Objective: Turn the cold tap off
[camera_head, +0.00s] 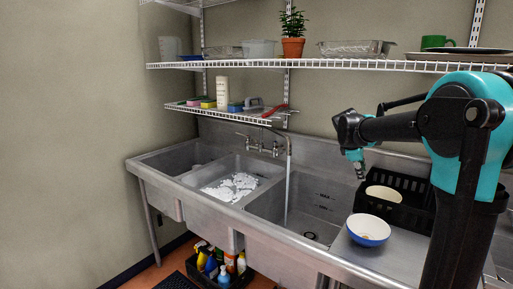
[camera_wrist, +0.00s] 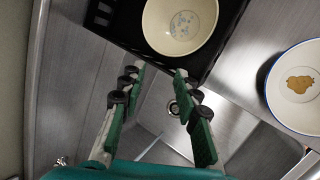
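The metal tap (camera_head: 262,146) is mounted on the back wall of the sink, with small lever handles at its left and right ends; which is cold I cannot tell. Its spout (camera_head: 289,145) arches forward, and a thin stream of water (camera_head: 286,195) runs from it into the right basin. My gripper (camera_head: 358,170) hangs in the air to the right of the tap, clear of it, above the black crate. In the wrist view my gripper (camera_wrist: 158,76) is open with nothing between its fingers. A small shiny metal part (camera_wrist: 61,161) shows at lower left, perhaps the tap.
A black crate (camera_head: 425,190) holds a cream bowl (camera_head: 383,193). A blue-and-white bowl (camera_head: 368,229) stands on the drainboard. Foam (camera_head: 231,187) fills the middle basin. A lower wire shelf (camera_head: 222,114) with a red-handled item hangs just above the tap; a longer shelf (camera_head: 330,64) runs higher.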

